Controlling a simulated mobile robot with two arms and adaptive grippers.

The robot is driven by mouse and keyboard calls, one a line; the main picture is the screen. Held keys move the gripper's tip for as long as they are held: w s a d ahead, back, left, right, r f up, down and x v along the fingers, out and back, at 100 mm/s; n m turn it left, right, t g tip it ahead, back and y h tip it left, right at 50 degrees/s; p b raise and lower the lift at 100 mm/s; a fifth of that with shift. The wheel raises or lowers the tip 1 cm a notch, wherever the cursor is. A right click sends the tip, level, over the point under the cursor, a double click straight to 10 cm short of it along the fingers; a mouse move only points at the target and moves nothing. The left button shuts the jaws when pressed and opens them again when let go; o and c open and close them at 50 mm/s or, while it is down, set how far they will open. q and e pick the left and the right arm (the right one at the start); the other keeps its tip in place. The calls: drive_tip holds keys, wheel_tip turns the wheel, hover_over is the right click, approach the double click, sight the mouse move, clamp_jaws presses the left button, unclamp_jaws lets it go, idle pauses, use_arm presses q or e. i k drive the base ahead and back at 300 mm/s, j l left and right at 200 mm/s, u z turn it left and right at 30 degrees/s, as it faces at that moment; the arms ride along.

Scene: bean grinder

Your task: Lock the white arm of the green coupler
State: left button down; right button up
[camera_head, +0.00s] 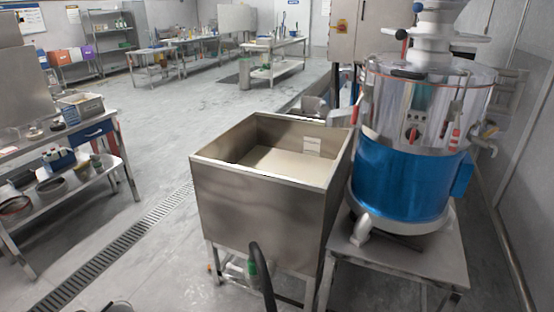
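The green coupler (252,270) is low down below the front of the steel tank (250,215). It is small in the camera_head view and partly covered by a black hose (264,265) that arches up in front of it and runs down out of the picture. Pale and metal fittings lie just left of the coupler. I cannot clearly make out the white arm or its position. Neither of my grippers can be made out in this view.
A grinder with a blue band (400,185) stands on a steel stand (405,260) right of the tank. A bench with bowls (60,190) is at the left. The floor (155,160) between bench and tank is clear, with a drain grate (115,245) along it.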

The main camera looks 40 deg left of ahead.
sight(230, 265)
drive_tip(key=u, duration=1.55)
